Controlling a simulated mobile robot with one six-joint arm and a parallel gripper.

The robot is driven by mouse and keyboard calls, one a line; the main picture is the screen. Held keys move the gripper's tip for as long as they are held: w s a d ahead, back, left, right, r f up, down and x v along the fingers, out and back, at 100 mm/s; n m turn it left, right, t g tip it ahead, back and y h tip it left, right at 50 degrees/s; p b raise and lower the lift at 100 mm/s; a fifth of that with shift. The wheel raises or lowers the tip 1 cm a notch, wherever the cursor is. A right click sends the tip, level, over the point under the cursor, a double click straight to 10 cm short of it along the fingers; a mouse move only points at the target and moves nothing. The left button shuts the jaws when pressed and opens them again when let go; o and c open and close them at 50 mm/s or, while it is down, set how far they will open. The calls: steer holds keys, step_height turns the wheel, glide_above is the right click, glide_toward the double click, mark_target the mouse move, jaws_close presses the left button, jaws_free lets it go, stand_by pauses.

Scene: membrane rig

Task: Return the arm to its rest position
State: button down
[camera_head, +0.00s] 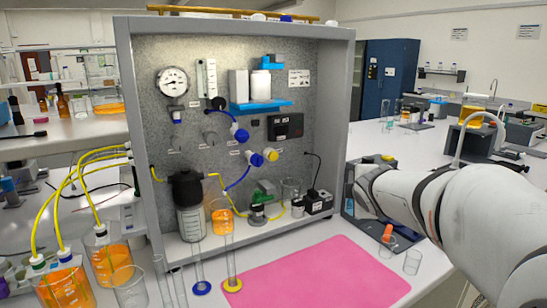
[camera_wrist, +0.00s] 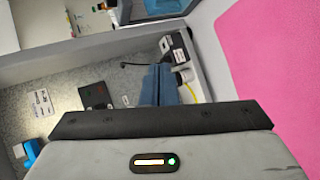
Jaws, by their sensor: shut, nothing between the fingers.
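My arm (camera_head: 460,205) reaches in from the right side of the head view, its white links bent above the bench to the right of the membrane rig (camera_head: 342,120). The fingers are not clear in the head view. In the wrist view my gripper (camera_wrist: 160,80) shows as blue-grey fingers beyond a dark bar. They are shut with nothing between them. The rig's grey panel (camera_wrist: 75,130) lies behind them, seen tilted, and they appear clear of it.
A pink mat (camera_head: 315,275) lies bare at the front of the bench. Small beakers (camera_head: 412,262) stand below my arm. Glass cylinders (camera_head: 231,262) and bottles of orange liquid (camera_head: 68,288) with yellow tubes stand front left. A blue cabinet (camera_head: 388,75) stands behind.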

steer(key=s+a+f+m+g, duration=0.2)
steer(key=s+f+m+g, duration=0.1)
steer(key=s, duration=0.6)
steer(key=s+a+f+m+g+y+p, duration=0.1)
steer(key=s+a+f+m+g, duration=0.1)
steer(key=s+f+m, duration=0.4)
steer(key=s+a+f+m+g+y, duration=0.1)
steer(key=s+f+m+g, duration=0.3)
steer(key=s, duration=0.9)
steer(key=a+m, duration=0.1)
steer(key=m, duration=0.2)
steer(key=shift+s+f+m+g+p, duration=0.2)
steer(key=shift+s+m+g+p, duration=0.1)
steer(key=shift+s, duration=0.05)
